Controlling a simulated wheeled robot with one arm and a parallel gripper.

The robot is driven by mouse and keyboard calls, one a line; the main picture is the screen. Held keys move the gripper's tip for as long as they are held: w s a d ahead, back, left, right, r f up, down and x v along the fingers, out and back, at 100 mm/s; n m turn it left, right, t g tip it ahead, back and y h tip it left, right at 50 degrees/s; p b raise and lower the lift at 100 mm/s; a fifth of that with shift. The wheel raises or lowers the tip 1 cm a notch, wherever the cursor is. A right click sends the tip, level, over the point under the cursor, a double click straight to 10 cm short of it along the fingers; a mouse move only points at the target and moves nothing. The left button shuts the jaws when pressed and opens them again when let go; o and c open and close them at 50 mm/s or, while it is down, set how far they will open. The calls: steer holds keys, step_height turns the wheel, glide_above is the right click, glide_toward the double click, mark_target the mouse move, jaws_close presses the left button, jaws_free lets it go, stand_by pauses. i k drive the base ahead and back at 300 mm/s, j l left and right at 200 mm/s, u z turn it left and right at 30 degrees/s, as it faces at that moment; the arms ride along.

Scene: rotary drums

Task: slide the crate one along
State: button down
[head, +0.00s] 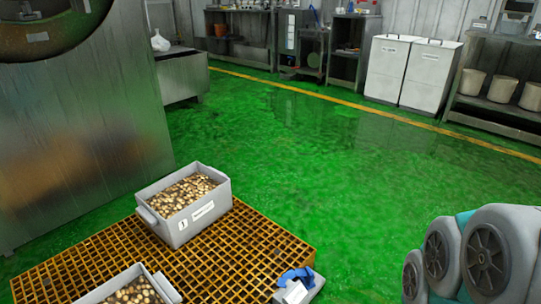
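A grey crate (201,224) full of small brown and tan pieces stands on a yellow-orange grating (250,245). It has a handle on its left end, a small numbered tag and a white label on its near side. A second grey crate (163,284) with similar contents is at the bottom edge, nearer to me and partly cut off. A gap of bare grating lies between the two crates. My gripper is not in view; only rounded grey links of my arm show at the bottom right.
A grey item with a blue thing on it (296,278) sits at the grating's right corner. A large metal machine (75,140) stands at the left. The green floor beyond the grating is clear up to white cabinets (428,75) and shelves at the back.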

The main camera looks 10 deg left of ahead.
mark_target(177, 207)
steer(key=i+l+z, duration=0.3)
steer(key=i+l, duration=0.2)
steer(key=i+l+z, duration=0.25)
steer(key=i+l, duration=0.15)
steer(key=i, duration=0.15)
steer(key=i+l+z, duration=0.3)
steer(key=i, duration=0.25)
steer(key=i+j+u, duration=0.1)
steer(key=i+u, duration=0.65)
steer(key=i+l+u, duration=0.1)
steer(key=i+u, duration=0.3)
steer(key=i+l+u, duration=0.35)
steer(key=i+u, duration=0.25)
steer(key=u, duration=0.2)
steer(key=i+u, duration=0.25)
steer(key=u, duration=0.25)
steer(key=i+u, duration=0.2)
steer(key=u, duration=0.25)
steer(key=i+l+u, duration=0.2)
steer(key=u, duration=0.3)
steer(key=i+l+u, duration=0.15)
steer(key=l+u, duration=0.15)
steer(key=u, duration=0.15)
steer(key=i+l+u, duration=0.35)
steer(key=l+u, duration=0.15)
steer(key=l, duration=0.25)
steer(key=i+l+u, duration=0.25)
steer(key=l, duration=0.15)
steer(key=k, duration=0.1)
